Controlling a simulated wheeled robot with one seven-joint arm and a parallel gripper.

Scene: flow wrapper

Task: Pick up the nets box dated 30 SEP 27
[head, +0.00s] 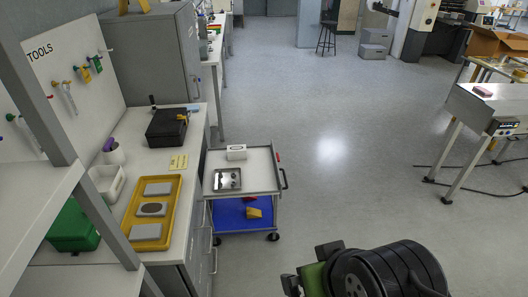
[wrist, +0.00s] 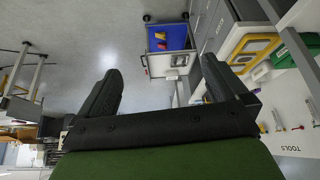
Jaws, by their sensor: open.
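No box with a readable date shows, so I cannot tell which thing is the nets box dated 30 SEP 27. A small white box (head: 236,152) with dark marks too small to read stands on the top shelf of the cart (head: 262,178). My gripper (wrist: 160,82) is open, with nothing visible between its fingers. In the head view my gripper (head: 306,269) is at the bottom, right of the cart and apart from it.
A metal plate (head: 227,180) lies on the cart top; a yellow wedge (head: 254,212) lies on its blue lower shelf. The bench at left holds a yellow tray (head: 176,190) and black case (head: 167,128). A conveyor (head: 490,100) stands right. The middle floor is clear.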

